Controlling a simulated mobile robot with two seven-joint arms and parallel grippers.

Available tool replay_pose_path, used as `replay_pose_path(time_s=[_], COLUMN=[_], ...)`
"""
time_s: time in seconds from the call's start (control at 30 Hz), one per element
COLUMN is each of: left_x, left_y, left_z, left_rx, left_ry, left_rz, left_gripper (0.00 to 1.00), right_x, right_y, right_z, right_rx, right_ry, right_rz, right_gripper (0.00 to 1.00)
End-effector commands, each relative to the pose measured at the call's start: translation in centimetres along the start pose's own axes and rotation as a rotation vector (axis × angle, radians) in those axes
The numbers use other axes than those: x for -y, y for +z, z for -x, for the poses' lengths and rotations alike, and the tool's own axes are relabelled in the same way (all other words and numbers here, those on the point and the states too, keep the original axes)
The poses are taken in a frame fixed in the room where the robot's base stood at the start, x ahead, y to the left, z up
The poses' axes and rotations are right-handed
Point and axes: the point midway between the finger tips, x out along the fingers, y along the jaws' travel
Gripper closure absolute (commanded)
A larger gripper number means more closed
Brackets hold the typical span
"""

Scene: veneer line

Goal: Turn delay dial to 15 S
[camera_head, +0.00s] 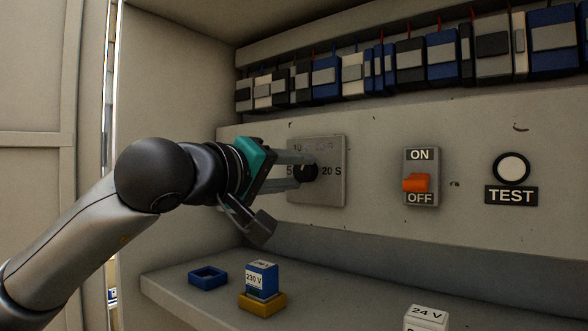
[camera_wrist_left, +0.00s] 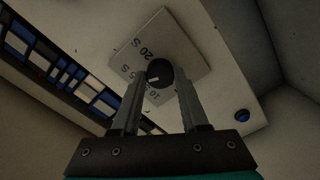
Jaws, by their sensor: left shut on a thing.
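The delay dial is a black round knob (camera_head: 305,173) on a grey square plate (camera_head: 334,193) on the panel. "20 S" reads clearly right of the knob in the head view; "10" and a faint label stand above, and a "5" at the left. My left gripper (camera_head: 309,170) is shut on the knob, one finger on each side. In the wrist view the knob (camera_wrist_left: 159,71) sits between the fingertips. A short white mark on it points lower left, seemingly between the "10" and the partly hidden label above it; the exact setting is hard to tell.
An orange ON/OFF switch (camera_head: 415,183) and a TEST button (camera_head: 511,167) are right of the dial. Below, a ledge holds an empty blue socket (camera_head: 208,277), a blue 230 V block (camera_head: 261,279) in a yellow socket (camera_head: 262,304) and a white 24 V block (camera_head: 427,317).

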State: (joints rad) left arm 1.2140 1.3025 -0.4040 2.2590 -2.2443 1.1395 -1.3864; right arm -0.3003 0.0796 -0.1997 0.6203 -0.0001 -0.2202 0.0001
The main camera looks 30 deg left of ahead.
Motion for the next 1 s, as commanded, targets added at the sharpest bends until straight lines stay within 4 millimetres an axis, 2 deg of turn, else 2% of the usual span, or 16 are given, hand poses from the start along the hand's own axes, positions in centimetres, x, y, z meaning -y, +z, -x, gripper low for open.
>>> replay_pose_path(time_s=[0.3,0.73,0.77,1.0], left_x=[0.02,0.05,0.05,0.04], left_y=[0.09,0.1,0.11,0.06], left_z=[-0.01,-0.01,-0.01,-0.01], left_rx=[0.002,0.002,0.002,0.001], left_ry=[0.0,-0.001,-0.001,-0.001], left_rz=[-0.082,-0.088,-0.088,-0.088], left_gripper=[1.0,1.0,0.54,0.27], right_x=[-0.04,-0.04,-0.05,-0.04], right_y=[-0.01,0.0,0.0,0.0], right_z=[0.18,0.18,0.18,0.18], right_rx=[0.0,0.0,0.0,0.0], right_ry=[0.0,0.001,0.001,0.001], right_rz=[0.0,0.0,0.0,0.001], right_gripper=[0.5,0.5,0.5,0.5])
